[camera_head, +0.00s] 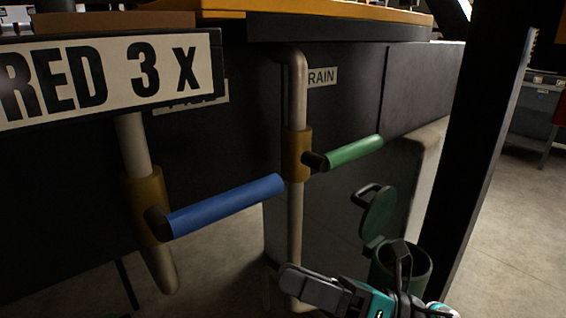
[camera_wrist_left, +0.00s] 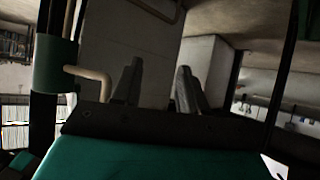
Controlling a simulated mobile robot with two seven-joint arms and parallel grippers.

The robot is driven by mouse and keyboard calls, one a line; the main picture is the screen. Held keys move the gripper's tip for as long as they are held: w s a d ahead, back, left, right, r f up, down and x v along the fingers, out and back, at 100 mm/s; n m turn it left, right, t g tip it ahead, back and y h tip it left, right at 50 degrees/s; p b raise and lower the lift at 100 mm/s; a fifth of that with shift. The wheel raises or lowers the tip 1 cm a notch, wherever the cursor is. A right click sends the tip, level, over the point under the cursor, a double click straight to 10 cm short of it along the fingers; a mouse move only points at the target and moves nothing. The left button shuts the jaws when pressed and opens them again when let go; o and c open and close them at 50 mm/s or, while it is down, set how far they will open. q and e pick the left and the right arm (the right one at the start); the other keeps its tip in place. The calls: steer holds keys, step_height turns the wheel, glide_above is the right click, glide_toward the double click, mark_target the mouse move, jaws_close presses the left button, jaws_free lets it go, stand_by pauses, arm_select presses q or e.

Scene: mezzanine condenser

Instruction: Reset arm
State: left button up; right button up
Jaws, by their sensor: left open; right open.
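My right gripper (camera_head: 345,268) shows at the bottom of the head view, grey, black and teal. Its fingers are apart with nothing held between them. It is in front of a green bin and below the green handle. My left gripper (camera_wrist_left: 158,78) shows only in the left wrist view. Its two dark fingers stand apart, with nothing between them but a grey surface behind. The left arm is not visible in the head view.
A blue lever (camera_head: 225,205) and a green lever (camera_head: 354,153) stick out to the right from vertical pipes. A green bin (camera_head: 419,268) with its lid raised stands below. A dark post (camera_head: 484,130) rises at right; open floor (camera_head: 520,220) lies beyond it.

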steer(key=w+d+f+m+t+h, duration=0.2)
steer(key=d+f+m+t+h, duration=0.3)
steer(key=m, duration=0.7)
steer(key=w+d+f+m+t+h, duration=0.3)
steer(key=m+t+h, duration=0.4)
steer(key=m, duration=0.6)
steer(key=s+d+f+m+g+h, duration=0.25)
steer(key=s+f+m, duration=0.25)
steer(key=f+m, duration=0.3)
steer(key=s+d+f+m+g+h, duration=0.2)
steer(key=s+f+m+g+h, duration=0.15)
steer(key=f+m, duration=0.5)
arm_select(q)
steer(key=s+a+r+y+p, duration=0.1)
steer(key=s+a+r+p, duration=0.1)
steer(key=r+p, duration=0.9)
steer(key=a+p, duration=0.1)
steer(key=p, duration=0.4)
steer(key=shift+a+r, duration=0.15)
steer(key=shift+r, duration=0.2)
arm_select(e)
steer(key=s+d+r+n+h, duration=0.1)
steer(key=s+d+r, duration=0.2)
steer(key=r, duration=0.6)
steer(key=shift+s+r, duration=0.2)
steer(key=shift+r, duration=0.15)
arm_select(q)
steer(key=shift+f, duration=0.15)
arm_select(e)
steer(key=shift+f, duration=0.1)
